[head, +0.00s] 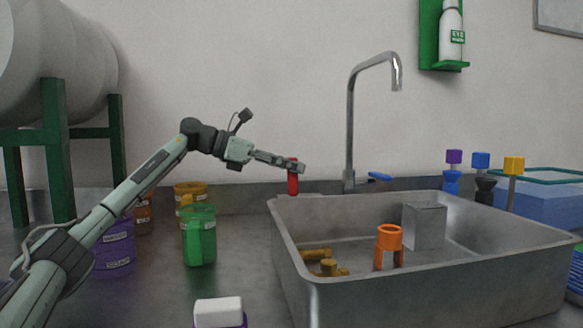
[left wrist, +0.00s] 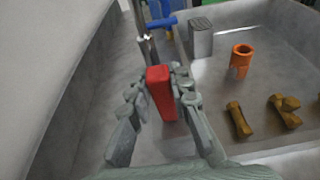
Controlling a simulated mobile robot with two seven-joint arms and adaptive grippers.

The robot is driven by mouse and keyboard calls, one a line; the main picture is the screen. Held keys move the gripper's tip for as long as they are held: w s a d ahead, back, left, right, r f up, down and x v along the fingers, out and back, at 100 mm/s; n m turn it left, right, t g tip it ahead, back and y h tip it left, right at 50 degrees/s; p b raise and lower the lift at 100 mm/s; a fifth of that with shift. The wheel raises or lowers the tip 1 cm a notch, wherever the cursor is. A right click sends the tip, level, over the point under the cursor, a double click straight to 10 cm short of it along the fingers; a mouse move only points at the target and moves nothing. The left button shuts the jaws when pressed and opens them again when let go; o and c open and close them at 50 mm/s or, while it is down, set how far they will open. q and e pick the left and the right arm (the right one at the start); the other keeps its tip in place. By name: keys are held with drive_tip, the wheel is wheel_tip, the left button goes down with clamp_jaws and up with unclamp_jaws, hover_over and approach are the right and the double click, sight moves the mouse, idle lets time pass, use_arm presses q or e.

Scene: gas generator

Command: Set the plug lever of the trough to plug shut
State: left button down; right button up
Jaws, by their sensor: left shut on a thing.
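The trough (head: 430,293) is a grey metal basin on the right of the head view. Its plug lever (head: 293,183) is a red upright handle at the trough's back left corner. My left gripper (head: 296,166) reaches in from the left and is shut on the upper part of the red lever. In the left wrist view the red lever (left wrist: 161,90) stands between the two fingers of my left gripper (left wrist: 160,98). The lever's lower end is hidden in the wrist view. My right gripper is in neither view.
An orange ring stand (head: 389,240), a grey box (head: 424,226) and brass fittings (head: 328,267) lie in the trough. A tall faucet (head: 350,130) with a blue handle (head: 379,176) rises behind it. A green jug (head: 199,236) and a white-topped container (head: 218,310) stand left of the trough.

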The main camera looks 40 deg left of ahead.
use_arm(q)
drive_tip(key=c, duration=1.4)
unclamp_jaws()
drive_tip(key=shift+o, duration=0.2)
drive_tip(key=v, duration=1.2)
drive_tip(key=shift+f, duration=0.1)
